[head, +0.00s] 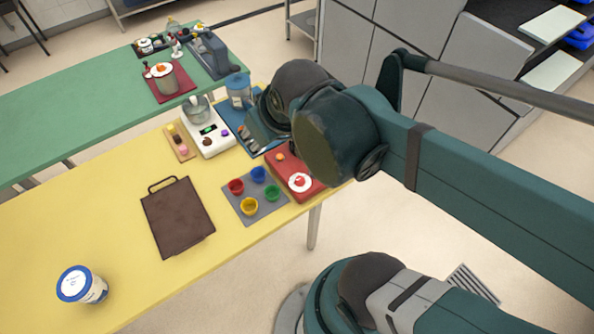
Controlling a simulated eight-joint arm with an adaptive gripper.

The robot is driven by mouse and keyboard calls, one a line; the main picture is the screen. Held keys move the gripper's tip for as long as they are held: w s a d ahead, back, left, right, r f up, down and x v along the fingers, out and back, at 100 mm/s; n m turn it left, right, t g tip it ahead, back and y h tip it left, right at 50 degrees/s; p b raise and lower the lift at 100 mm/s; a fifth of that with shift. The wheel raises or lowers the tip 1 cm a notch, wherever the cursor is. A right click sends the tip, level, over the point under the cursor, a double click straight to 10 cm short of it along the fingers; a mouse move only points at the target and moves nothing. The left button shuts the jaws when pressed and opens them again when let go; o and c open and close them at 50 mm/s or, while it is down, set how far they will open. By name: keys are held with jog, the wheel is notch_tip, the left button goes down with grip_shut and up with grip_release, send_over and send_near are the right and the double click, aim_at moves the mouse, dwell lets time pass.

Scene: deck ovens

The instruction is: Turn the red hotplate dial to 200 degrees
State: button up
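The red hotplate (311,191) sits at the right edge of the yellow table, partly hidden behind my arm. Its dial (299,182) shows as a small red knob on a white disc on its near part. The dial's marks are too small to read. My gripper (259,128) is up and to the left of the dial in the picture, over the area of a blue mat, apart from the dial. Its fingers are small and partly covered by my wrist, so I cannot tell whether they are open.
A grey mat with several coloured cups (250,205) lies just left of the hotplate. A white scale (220,143) with a bowl, a blue-lidded jar (238,88) and a blue mat (228,108) stand behind. A brown board (178,217) and a white tub (82,285) are further left.

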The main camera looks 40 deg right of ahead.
jog(key=d+f+n+g, duration=0.3)
jog(key=d+f+n, duration=0.2)
jog(key=f, duration=0.3)
jog(key=n+g, duration=0.4)
jog(key=n, duration=0.3)
send_over(300, 179)
jog(key=shift+f, duration=4.7)
jog(key=shift+f, duration=0.15)
jog(key=shift+f+b, duration=1.05)
jog(key=shift+f, duration=2.65)
jog(key=c, duration=0.9)
